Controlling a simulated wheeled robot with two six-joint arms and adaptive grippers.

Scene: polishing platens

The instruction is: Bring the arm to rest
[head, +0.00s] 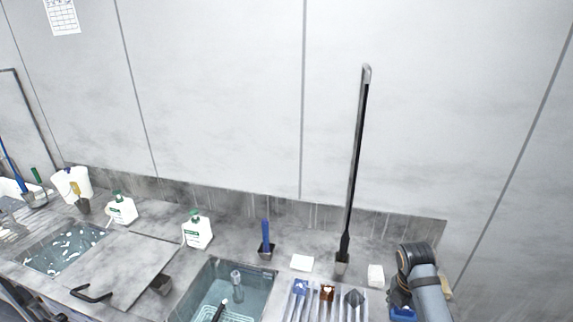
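Part of one of my arms, with a dark joint and a grey-blue link, rises at the lower right of the head view. Its gripper does not show; it is hidden or below the frame. No gripper of mine can be made out on the left side. The arm part stands over the right end of the grey counter (225,248), close to a blue item (402,313) that it partly covers.
A water-filled sink (255,283) holds a basket. A tray (325,309) with several tools, a white block (376,275) and a tall black-handled tool (355,160) stand left of my arm. Two white pump bottles (197,230) (122,208) stand farther left.

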